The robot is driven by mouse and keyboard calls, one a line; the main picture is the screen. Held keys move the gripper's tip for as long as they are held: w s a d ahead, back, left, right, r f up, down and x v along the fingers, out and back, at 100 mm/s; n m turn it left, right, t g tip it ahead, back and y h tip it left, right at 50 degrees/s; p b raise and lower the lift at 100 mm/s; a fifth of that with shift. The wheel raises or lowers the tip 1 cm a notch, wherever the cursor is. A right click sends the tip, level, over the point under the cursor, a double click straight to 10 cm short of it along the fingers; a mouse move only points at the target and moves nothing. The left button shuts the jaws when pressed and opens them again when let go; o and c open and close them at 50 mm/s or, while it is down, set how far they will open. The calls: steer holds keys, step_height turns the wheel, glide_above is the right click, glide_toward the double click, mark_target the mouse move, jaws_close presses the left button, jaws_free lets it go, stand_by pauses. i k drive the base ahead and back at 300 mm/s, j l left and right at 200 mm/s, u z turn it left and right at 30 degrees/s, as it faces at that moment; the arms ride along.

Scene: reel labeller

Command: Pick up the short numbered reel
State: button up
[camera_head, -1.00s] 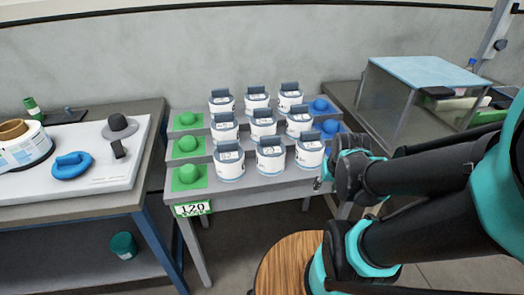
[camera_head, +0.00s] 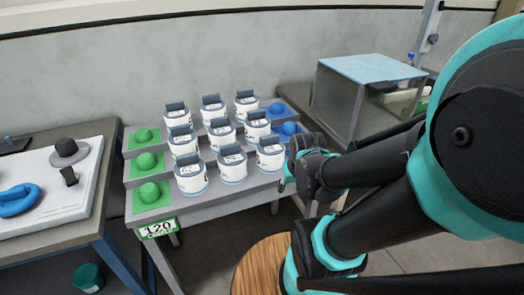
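Several white, blue-trimmed reels with dark upright tabs stand in three rows on a stepped grey rack. The front row holds a left reel (camera_head: 191,177), a middle reel (camera_head: 232,164) and a right reel (camera_head: 270,155). Labels with dark marks face me, too small to read surely; I cannot tell which reel is the short one. My gripper (camera_head: 286,180) is just right of the front right reel, at the rack's right end. Its fingers are small and partly hidden by the wrist, so its opening is unclear. I see no reel in it.
Green pads with knobs (camera_head: 150,192) line the rack's left side, blue ones (camera_head: 288,128) the right. A sign reading 120 (camera_head: 157,228) hangs at the front left corner. A white board (camera_head: 60,215) lies on the left table. A clear-sided box (camera_head: 345,95) stands right, behind my arm.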

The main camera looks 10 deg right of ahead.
mark_target(190, 171)
steer(key=u, duration=1.25)
steer(key=z, duration=0.4)
